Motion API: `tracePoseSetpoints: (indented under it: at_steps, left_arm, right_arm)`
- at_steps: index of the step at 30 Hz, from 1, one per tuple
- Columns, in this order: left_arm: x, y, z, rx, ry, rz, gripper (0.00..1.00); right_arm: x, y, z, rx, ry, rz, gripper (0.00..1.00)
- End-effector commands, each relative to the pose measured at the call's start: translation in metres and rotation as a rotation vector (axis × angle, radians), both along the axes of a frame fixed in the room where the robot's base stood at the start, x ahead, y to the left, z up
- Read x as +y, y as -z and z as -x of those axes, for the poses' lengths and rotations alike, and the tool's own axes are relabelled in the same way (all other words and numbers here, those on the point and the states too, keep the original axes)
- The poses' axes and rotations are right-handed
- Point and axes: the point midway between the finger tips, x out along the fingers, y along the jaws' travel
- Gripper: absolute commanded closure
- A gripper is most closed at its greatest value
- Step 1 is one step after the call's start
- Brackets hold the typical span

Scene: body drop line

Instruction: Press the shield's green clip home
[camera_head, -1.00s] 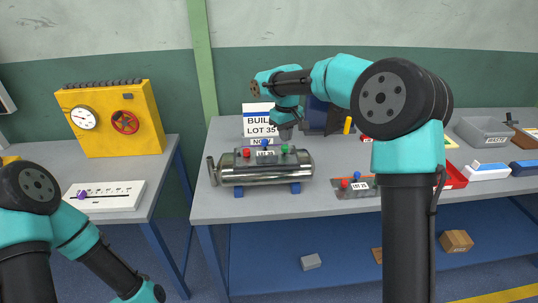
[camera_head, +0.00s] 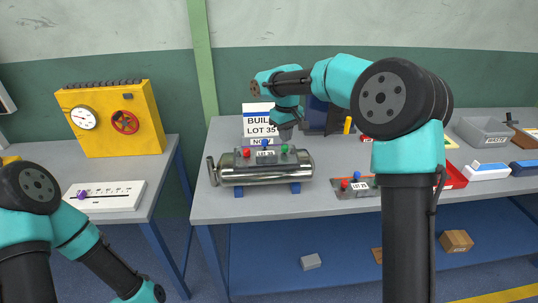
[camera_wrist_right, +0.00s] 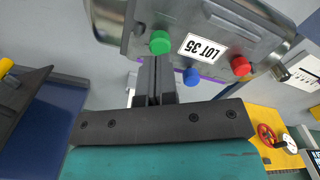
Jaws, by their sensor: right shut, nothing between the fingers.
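The grey shield (camera_head: 262,157) lies on top of a shiny metal cylinder (camera_head: 262,174) on the bench. It carries a red clip (camera_head: 246,152), a blue clip (camera_head: 265,143) and a green clip (camera_head: 285,149). The right wrist view shows the green clip (camera_wrist_right: 160,42) beside a "LOT 35" label (camera_wrist_right: 202,48). My right gripper (camera_head: 286,140) is shut and empty, its tips right at the green clip. I cannot tell whether they touch it. In the right wrist view its fingers (camera_wrist_right: 154,62) overlap the shield's edge. My left gripper is out of view.
A sign (camera_head: 259,125) stands behind the cylinder. Another plate with red and blue clips (camera_head: 356,187) lies to the right. A grey bin (camera_head: 484,131) and a red tray (camera_head: 454,177) are farther right. The bench front left of the cylinder is clear.

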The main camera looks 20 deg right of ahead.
Motion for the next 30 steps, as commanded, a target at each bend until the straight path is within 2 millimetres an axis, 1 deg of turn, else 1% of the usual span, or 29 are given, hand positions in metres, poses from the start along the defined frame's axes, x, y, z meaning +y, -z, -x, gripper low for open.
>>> tracePoseSetpoints:
  at_steps: [11,30]
  left_arm:
    - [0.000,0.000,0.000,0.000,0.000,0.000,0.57]
    - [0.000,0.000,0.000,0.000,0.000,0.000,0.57]
  right_arm:
    - [0.000,0.000,0.000,0.000,0.000,0.000,1.00]
    - [0.000,0.012,0.000,0.000,0.000,0.000,1.00]
